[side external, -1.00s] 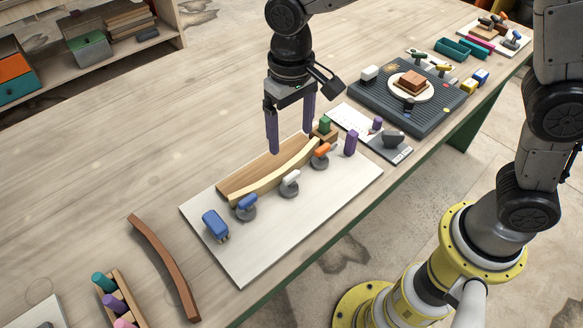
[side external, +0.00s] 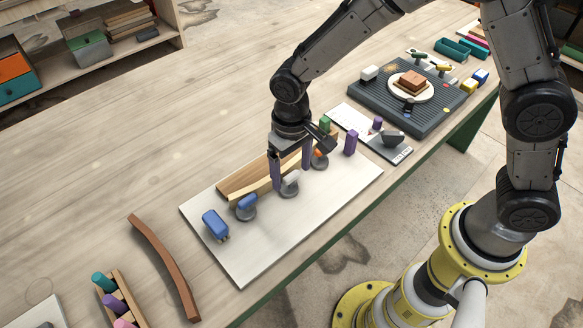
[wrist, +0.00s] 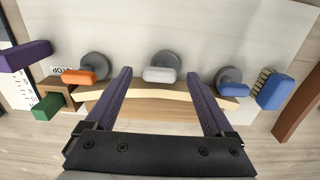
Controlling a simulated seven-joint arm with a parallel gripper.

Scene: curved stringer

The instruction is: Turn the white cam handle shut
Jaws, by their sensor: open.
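The white cam handle (wrist: 160,74) sits on a round grey cam (wrist: 163,60), between the orange and blue ones. In the side view the white handle (side external: 292,177) is partly behind my gripper's fingers. My gripper (side external: 291,180) is open and low over the white board, its two purple fingers pointing down. In the wrist view my gripper (wrist: 161,71) has one finger on each side of the white handle, with gaps on both sides. The pale curved strip (wrist: 160,97) lies alongside the cams, against a wooden form (wrist: 160,110).
The orange handle (wrist: 78,77) and blue handle (wrist: 233,89) flank the white one. A blue block brush (side external: 215,224), a green block (wrist: 47,106) and a purple block (side external: 351,142) stand around the board. The board's front (side external: 300,220) is clear.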

